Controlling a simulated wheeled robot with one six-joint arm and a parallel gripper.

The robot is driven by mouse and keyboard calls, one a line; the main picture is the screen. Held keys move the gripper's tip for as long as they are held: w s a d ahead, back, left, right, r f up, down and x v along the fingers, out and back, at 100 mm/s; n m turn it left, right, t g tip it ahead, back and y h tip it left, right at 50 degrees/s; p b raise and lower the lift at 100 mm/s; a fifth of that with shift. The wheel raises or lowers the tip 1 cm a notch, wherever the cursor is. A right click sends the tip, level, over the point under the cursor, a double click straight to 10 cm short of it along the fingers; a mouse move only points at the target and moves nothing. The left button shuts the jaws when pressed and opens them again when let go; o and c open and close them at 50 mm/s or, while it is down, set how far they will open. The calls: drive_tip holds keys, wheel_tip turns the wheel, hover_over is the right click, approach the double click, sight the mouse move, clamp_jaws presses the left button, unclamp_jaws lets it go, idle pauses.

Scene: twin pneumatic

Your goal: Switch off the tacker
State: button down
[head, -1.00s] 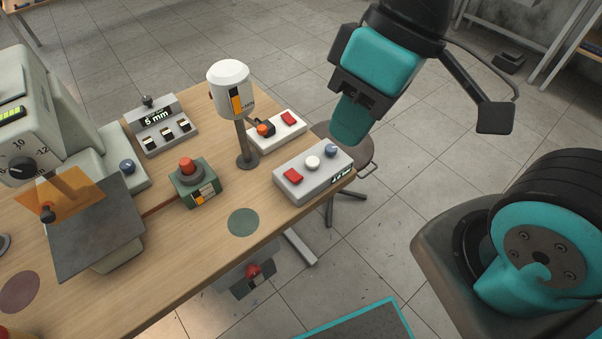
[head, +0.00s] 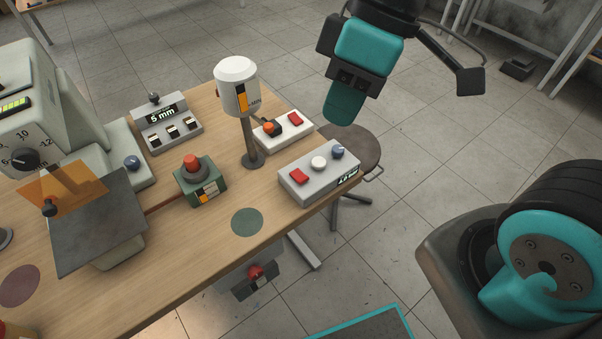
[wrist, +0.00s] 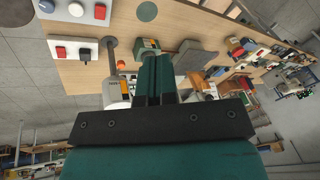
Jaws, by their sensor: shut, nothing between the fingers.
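No label I can read names the tacker, so I cannot tell which device it is. A white-headed post (head: 238,95) with an orange-and-black label stands on the bench. Behind its foot is a white box (head: 297,133) with a red rocker and an orange-and-black knob; it also shows in the wrist view (wrist: 63,42). In front is a grey box (head: 310,183) with a red rocker (head: 299,176), white button (head: 318,163), blue knob (head: 338,152) and small display. The rocker positions are too small to tell. My gripper (head: 343,112) is shut and empty, apart from both boxes, above and right of them in the picture.
A green box (head: 203,190) with a red button stands left of the post. A grey "5 mm" panel (head: 168,125) and a dial machine (head: 30,125) stand farther left. A red-knobbed unit (head: 256,281) hangs below the bench edge. A stool (head: 355,150) is beside the bench.

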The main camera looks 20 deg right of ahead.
sight(301, 181)
drive_tip(key=w+d+f+n+g+h+b, duration=0.1)
drive_tip(key=w+f+n+b, duration=0.3)
drive_tip(key=w+f+n, duration=0.7)
drive_tip(key=w+f+g, duration=0.1)
drive_tip(key=w, duration=0.2)
drive_tip(key=shift+w+f+n+b, duration=0.2)
drive_tip(key=shift+w+n+b, duration=0.1)
drive_tip(key=shift+w+n, duration=0.1)
drive_tip(key=shift+d, duration=0.1)
drive_tip(key=x, duration=0.8)
drive_tip(key=d+x, duration=0.1)
drive_tip(key=x, duration=0.3)
drive_tip(key=shift+s+f, duration=0.35)
drive_tip(key=shift+f, duration=0.1)
drive_tip(key=shift+s+f, duration=0.15)
drive_tip(key=shift+f, duration=0.35)
